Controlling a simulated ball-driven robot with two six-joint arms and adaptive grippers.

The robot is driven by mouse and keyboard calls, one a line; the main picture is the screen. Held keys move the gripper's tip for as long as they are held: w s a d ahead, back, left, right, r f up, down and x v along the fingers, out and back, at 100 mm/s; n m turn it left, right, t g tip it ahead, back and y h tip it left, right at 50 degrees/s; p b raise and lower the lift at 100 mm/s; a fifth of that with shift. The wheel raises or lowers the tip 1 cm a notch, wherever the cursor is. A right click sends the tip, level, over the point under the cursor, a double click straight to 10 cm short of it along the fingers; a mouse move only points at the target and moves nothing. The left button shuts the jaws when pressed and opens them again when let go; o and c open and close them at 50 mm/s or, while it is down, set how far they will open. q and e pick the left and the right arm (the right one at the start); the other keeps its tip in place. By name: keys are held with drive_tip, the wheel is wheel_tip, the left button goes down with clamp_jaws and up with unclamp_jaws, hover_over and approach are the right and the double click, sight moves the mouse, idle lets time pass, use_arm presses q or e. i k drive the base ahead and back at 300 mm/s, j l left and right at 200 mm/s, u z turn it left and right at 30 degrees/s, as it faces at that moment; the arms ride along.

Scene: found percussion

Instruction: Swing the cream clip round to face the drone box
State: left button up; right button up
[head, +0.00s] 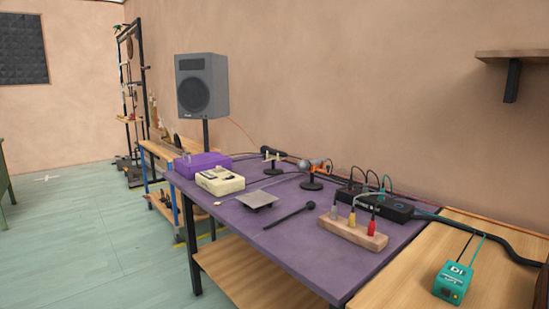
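A small cream clip (271,155) stands on a short stand towards the back of the purple table, with a dark microphone beside or in it; the exact contact is too small to tell. Which box is the drone box I cannot tell for sure. A cream box (220,182) with a dark panel on top sits near the table's left end. A purple box (203,162) sits just behind it. Neither of my grippers is in view.
The purple table (278,239) also holds an orange clip (311,166) on a stand, a flat grey plate (257,199), a black mallet (290,215), a wooden block with coloured plugs (352,233) and black boxes with cables. A teal DI box (452,282) sits right. Floor left is open.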

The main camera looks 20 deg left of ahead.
sight(272, 157)
drive_tip(key=i+j+z, duration=0.15)
drive_tip(key=z, duration=0.3)
drive_tip(key=j+z, duration=0.4)
drive_tip(key=i+l, duration=0.05)
drive_tip(key=l, duration=0.05)
